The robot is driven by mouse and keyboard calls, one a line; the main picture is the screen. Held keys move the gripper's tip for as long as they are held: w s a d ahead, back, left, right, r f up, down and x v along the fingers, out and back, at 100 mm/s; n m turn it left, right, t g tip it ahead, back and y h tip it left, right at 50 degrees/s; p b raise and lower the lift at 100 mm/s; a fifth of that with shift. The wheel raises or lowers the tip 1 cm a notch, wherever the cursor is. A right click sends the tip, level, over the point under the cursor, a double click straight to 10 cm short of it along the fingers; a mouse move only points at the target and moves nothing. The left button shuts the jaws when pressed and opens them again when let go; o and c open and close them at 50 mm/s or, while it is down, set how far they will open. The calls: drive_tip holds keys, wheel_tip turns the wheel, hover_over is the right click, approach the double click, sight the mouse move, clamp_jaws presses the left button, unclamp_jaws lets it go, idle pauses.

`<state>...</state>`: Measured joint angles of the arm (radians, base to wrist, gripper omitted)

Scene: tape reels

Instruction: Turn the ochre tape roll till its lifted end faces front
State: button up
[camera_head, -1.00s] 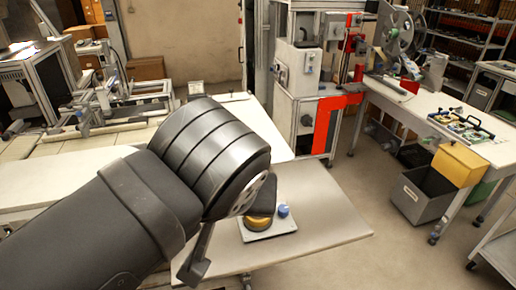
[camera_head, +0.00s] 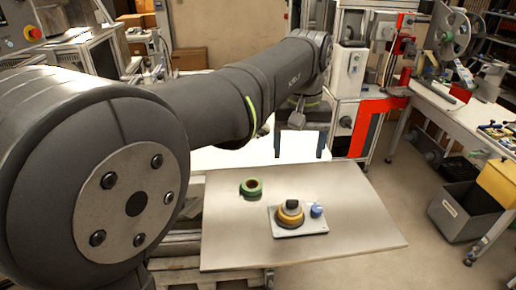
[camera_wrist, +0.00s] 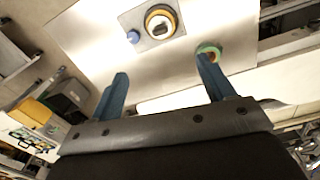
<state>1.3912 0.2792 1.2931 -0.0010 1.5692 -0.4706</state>
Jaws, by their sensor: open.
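The ochre tape roll (camera_head: 290,219) lies flat on a pale plate (camera_head: 286,231) on the table, with a dark hub at its middle. It also shows at the top of the wrist view (camera_wrist: 151,14). I cannot make out its lifted end. A blue knob (camera_head: 316,211) stands on the same plate, beside the roll. My gripper (camera_head: 299,146) is beyond the table's far edge, apart from the roll. Its two blue fingers are spread wide with nothing between them, as the wrist view shows too (camera_wrist: 162,72).
A green tape roll (camera_head: 251,188) lies on the table (camera_head: 350,235), left of the plate; one finger partly overlaps it in the wrist view. The table right of the plate is clear. A red-and-grey machine (camera_head: 352,75) stands behind, and a bench (camera_head: 470,125) at the right.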

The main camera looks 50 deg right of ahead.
sight(292, 200)
wheel_tip(292, 200, down, 17)
drive_tip(key=shift+f, duration=0.1)
idle(0.4)
drive_tip(key=c, duration=1.2)
drive_tip(key=n, duration=0.3)
drive_tip(key=shift+n, duration=0.3)
drive_tip(key=n, duration=1.1)
drive_tip(key=o, duration=1.2)
